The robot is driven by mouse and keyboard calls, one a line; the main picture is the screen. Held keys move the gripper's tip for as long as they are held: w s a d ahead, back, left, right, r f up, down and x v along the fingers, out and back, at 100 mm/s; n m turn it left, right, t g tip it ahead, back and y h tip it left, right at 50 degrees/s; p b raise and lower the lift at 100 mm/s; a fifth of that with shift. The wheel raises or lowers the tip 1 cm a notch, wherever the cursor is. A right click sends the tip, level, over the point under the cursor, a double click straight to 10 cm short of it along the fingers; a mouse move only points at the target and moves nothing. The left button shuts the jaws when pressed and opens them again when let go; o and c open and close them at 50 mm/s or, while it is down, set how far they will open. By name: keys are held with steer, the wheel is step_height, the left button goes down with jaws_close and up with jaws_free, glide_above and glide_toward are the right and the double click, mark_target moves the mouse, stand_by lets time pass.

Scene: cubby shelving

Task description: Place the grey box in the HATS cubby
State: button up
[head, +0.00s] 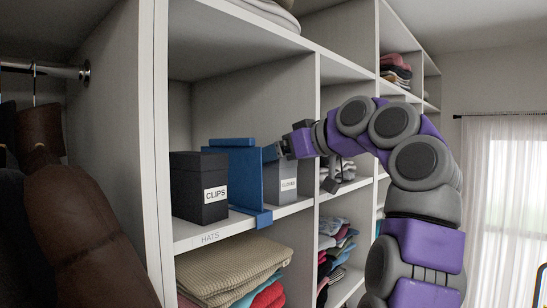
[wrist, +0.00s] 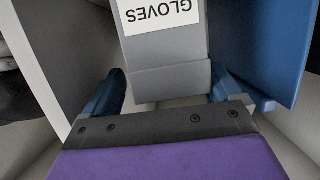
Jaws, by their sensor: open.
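The grey box (head: 281,174), labelled GLOVES, stands upright on the shelf at the right end of the HATS cubby (head: 209,237), between a blue divider (head: 246,172) and the cubby's right wall. In the wrist view the grey box (wrist: 165,50) appears with its label upside down. My gripper (head: 287,146) is at the top of the box. In the wrist view my gripper (wrist: 168,92) is open, with one blue finger on each side of the box's near end. I cannot tell whether the fingers touch it.
A dark CLIPS box (head: 198,187) stands left of the blue divider. The blue divider (wrist: 264,45) is close to one finger in the wrist view. Folded clothes (head: 232,268) lie in the cubby below. The cubby's right upright (head: 316,130) is close to my arm.

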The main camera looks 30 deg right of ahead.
steer(key=p+v, duration=0.1)
steer(key=v, duration=0.9)
steer(key=shift+s+r+p, duration=0.2)
steer(key=shift+s+p, duration=0.15)
steer(key=shift+s, duration=0.05)
